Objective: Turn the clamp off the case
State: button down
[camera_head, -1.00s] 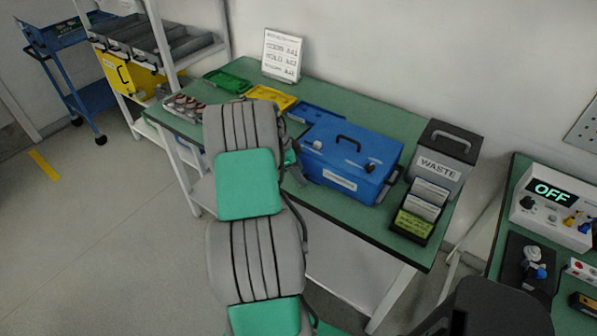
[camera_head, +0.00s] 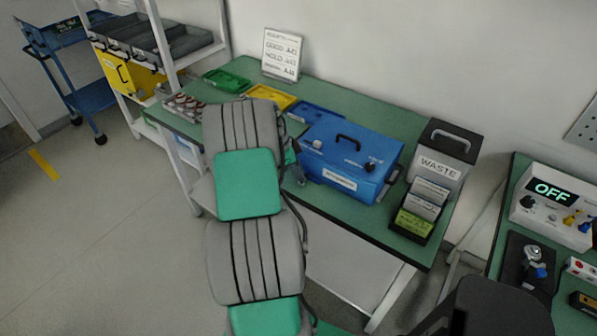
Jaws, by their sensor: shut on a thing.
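A blue case (camera_head: 350,155) stands on the green-topped table (camera_head: 405,115), with a black handle on its lid and a label on its front. A pale knob-like part (camera_head: 317,144) shows at its left and a black one (camera_head: 370,165) at its right. I cannot tell whether either is the clamp. My large grey and green arm covers the area left of the case. A small dark part beside it, close to the case's left end, is too small to make out. My gripper's fingers are not visible, and what they hold is hidden.
A waste bin (camera_head: 438,160) and a card holder (camera_head: 420,208) stand right of the case. Green (camera_head: 226,80), yellow (camera_head: 270,97) and blue (camera_head: 315,112) trays lie behind and left. A console (camera_head: 555,205) reading OFF and a black fixture (camera_head: 528,262) are on the right bench.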

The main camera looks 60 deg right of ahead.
jog(key=shift+n+b, duration=0.3)
jog(key=n+b, duration=0.1)
jog(key=n+t+h+b, duration=0.1)
jog(key=n, duration=0.1)
jog(key=shift+s+a+f+n+b, duration=0.1)
jog(key=shift+s+f+n+b, duration=0.05)
jog(key=shift+n+b, duration=0.2)
jog(key=n+t+b, duration=0.1)
jog(key=n, duration=0.1)
jog(key=n+h+b, duration=0.1)
jog(key=n, duration=0.1)
jog(key=shift+s+t+b, duration=0.2)
jog(key=shift+t+b, duration=0.1)
jog(key=shift+t, duration=0.1)
jog(key=n+t+b, duration=0.1)
jog(key=n, duration=0.4)
jog(key=shift+s+t+b, duration=0.15)
jog(key=shift+t+b, duration=0.2)
jog(key=shift+t, duration=0.05)
jog(key=n+t, duration=0.1)
jog(key=n, duration=0.1)
jog(key=n+b, duration=0.1)
jog(key=n, duration=0.1)
jog(key=shift+s+r+n+t+y, duration=0.15)
jog(key=shift+r+n+t+y, duration=0.1)
jog(key=shift+t+y, duration=0.15)
jog(key=c, duration=1.1)
grip_release()
